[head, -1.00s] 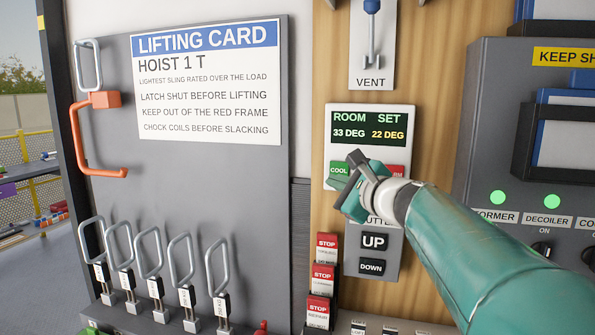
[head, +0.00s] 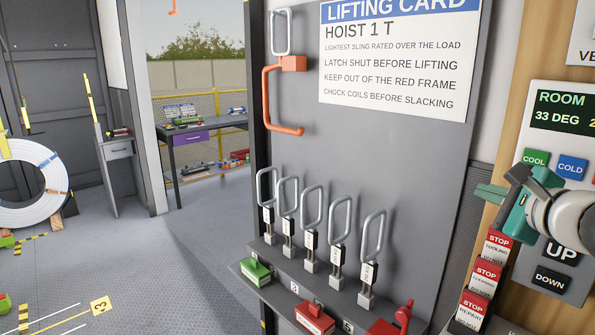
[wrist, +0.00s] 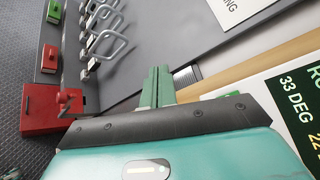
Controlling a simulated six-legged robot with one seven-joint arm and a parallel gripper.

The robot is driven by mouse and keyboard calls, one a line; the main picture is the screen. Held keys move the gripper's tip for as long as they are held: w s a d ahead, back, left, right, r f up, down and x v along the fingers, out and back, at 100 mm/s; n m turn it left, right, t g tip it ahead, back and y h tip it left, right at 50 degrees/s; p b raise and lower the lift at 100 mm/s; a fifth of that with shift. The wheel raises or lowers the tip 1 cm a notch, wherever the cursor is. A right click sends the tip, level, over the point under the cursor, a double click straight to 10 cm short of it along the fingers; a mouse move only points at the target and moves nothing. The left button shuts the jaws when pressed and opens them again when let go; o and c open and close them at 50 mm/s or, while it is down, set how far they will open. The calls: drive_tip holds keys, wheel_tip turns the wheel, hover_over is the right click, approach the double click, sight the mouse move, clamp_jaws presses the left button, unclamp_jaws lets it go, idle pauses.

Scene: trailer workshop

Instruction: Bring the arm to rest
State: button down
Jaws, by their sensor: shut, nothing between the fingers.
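My gripper (head: 492,194) is at the right of the head view, in front of the room control panel (head: 545,118). Its green fingers are shut and empty, pointing left; they also show together in the middle of the wrist view (wrist: 157,87). The panel reads ROOM 33 DEG, with a green COOL button and a blue COLD button showing. The gripper covers part of the panel's lower area, above the UP and DOWN buttons. I cannot tell whether the gripper touches anything.
Red STOP tags (head: 487,275) hang just below my gripper. A grey board (head: 375,150) holds a lifting card (head: 395,60), an orange hook (head: 267,98) and several metal shackles. A workbench (head: 207,130) and a white coil (head: 28,205) stand further left. The floor between is open.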

drive_tip(key=s+a+f+n+g+y, duration=0.2)
drive_tip(key=a+f+n, duration=0.3)
drive_tip(key=a, duration=0.3)
drive_tip(key=s+a+f+n+g+y, duration=0.1)
drive_tip(key=s+a+f+n+g, duration=0.15)
drive_tip(key=a+f+n, duration=0.4)
drive_tip(key=s+a+f+n+g+h, duration=0.3)
drive_tip(key=s+a+f+n+g, duration=0.2)
drive_tip(key=s+a+f+n, duration=0.3)
wheel_tip(320, 180, down, 3)
drive_tip(key=s+n, duration=0.2)
drive_tip(key=n, duration=0.1)
drive_tip(key=shift+s+f+h, duration=0.2)
drive_tip(key=shift+s+h, duration=0.1)
drive_tip(key=shift+s, duration=0.1)
